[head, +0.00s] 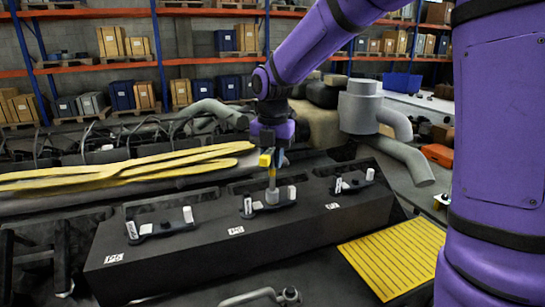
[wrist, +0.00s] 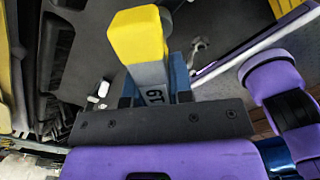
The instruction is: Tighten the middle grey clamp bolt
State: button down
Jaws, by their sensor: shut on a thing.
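My gripper (head: 273,158) is shut on a socket tool (head: 272,180) with a yellow end and a grey body. The tool also shows in the wrist view (wrist: 150,75), between the blue fingers, with a dark number on it that looks like 19. In the head view the tool points down, its lower end at the middle clamp (head: 286,203) on the black block (head: 200,262). The grey bolt there is hidden or merges with the tool's end, so I cannot tell whether they touch. A left clamp (head: 160,228) and a right clamp (head: 353,184) flank it.
Yellow padded strips (head: 120,175) lie behind the block. A yellow slatted panel (head: 395,258) is at its right. A grey cylindrical part with pipes (head: 360,108) stands behind right. A grey bent handle (head: 262,296) lies in front. Shelves with boxes line the back.

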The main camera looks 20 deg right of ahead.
jog(key=m, duration=0.3)
jog(key=shift+m, duration=0.3)
jog(key=m, duration=0.7)
jog(key=shift+m, duration=0.4)
jog(key=m, duration=0.4)
jog(key=shift+m, duration=0.3)
jog(key=m, duration=0.4)
jog(key=shift+f+m, duration=0.1)
jog(key=shift+m, duration=0.2)
jog(key=m, duration=0.6)
jog(key=shift+m, duration=0.4)
jog(key=m, duration=0.4)
